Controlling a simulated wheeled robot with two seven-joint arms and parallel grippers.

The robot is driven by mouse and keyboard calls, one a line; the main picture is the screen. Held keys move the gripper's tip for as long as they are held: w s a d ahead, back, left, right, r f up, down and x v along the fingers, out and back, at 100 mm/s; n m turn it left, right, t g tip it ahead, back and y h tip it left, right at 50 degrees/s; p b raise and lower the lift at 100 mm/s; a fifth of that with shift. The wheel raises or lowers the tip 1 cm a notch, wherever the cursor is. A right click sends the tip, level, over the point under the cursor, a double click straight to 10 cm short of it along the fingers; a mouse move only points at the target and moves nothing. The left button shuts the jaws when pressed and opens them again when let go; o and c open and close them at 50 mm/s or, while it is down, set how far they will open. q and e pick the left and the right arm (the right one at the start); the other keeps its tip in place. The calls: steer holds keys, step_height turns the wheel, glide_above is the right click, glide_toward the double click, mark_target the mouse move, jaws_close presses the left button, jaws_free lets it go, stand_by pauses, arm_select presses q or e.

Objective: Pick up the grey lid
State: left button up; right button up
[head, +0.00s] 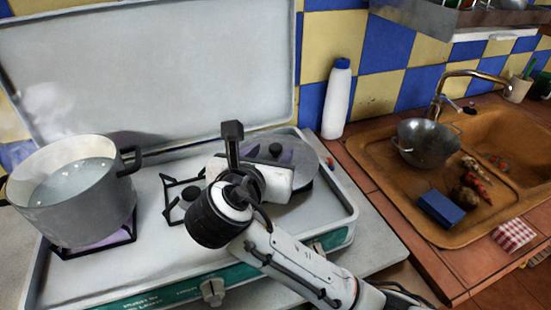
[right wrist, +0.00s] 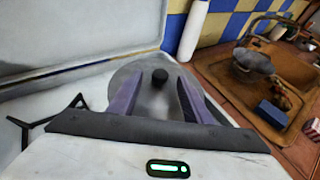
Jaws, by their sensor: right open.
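The grey lid (head: 305,168) is round with a black knob and lies on the right side of the stove. In the right wrist view the lid (right wrist: 154,98) lies ahead, with its knob between the lines of the two fingers. My right gripper (head: 274,158) is over the lid's near left part, partly covering it. Its purple fingers (right wrist: 157,88) are apart with nothing held between them. Whether they touch the lid cannot be told. My left gripper is not in view.
A pot (head: 75,195) with liquid stands on the left burner. The raised stove cover (head: 150,70) stands behind. A white bottle (head: 337,100) is just beyond the lid. Right of the stove is a sink (head: 400,205) with a colander (head: 427,143) and a blue box (head: 440,208).

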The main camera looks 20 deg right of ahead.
mark_target(276, 155)
steer(key=shift+x, duration=1.45)
jaws_close()
